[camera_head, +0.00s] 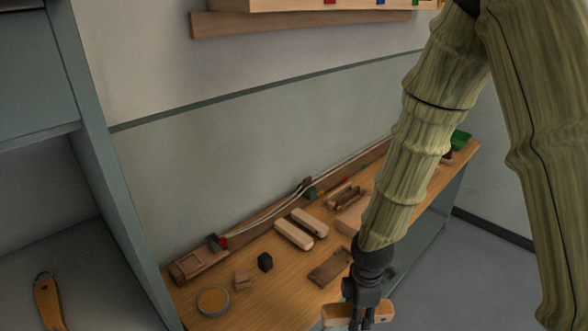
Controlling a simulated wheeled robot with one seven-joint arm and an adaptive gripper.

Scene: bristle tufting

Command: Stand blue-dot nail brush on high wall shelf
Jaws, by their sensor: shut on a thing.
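My gripper (363,318) is at the bottom of the view, pointing down and shut on a light wooden brush body (336,312). I take this to be the nail brush; a small dark spot shows near its right end, but its colour is too small to tell. The fingers hide its middle, and its underside is mostly out of sight. It is at the front edge of the bench; its height is hard to tell. The high wall shelf (300,25) runs along the top edge, with only its lower part showing.
Small red, blue and yellow marks line the shelf's front. A grey cabinet (105,190) stands left. Open floor (470,275) lies right.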

